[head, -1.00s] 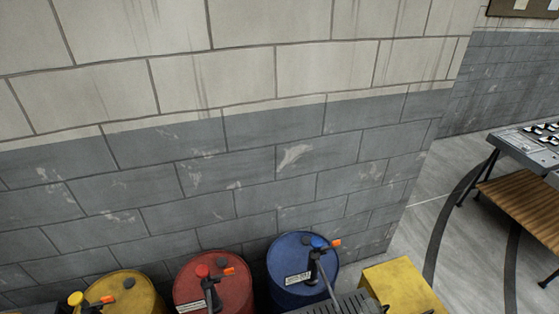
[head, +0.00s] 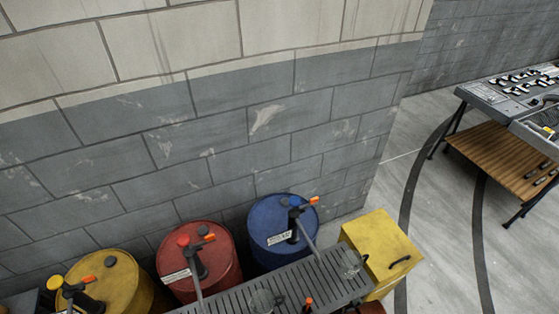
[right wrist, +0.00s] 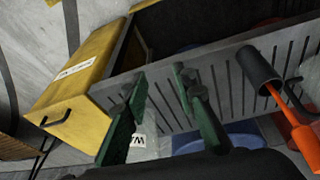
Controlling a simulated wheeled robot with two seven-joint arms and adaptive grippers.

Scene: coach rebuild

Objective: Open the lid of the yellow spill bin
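The yellow spill bin (head: 382,245) stands at the right end of the grated rack in the head view. Its lid (head: 380,236) looks shut, with a dark handle (head: 400,262) near the front right edge. In the right wrist view the yellow bin (right wrist: 75,80) is at left, with a white label and its dark handle (right wrist: 57,119) at lower left. My right gripper (right wrist: 160,80) has two green fingers spread apart with nothing between them. It is to the right of the bin's handle in that view, apart from it. My left gripper is not in view.
Yellow (head: 110,285), red (head: 205,262) and blue (head: 270,235) drums with pumps stand along the block wall. A grey slotted grate (head: 290,285) lies in front of them. A bench (head: 510,165) and a table of parts stand at right. Floor (head: 430,220) right of the bin is clear.

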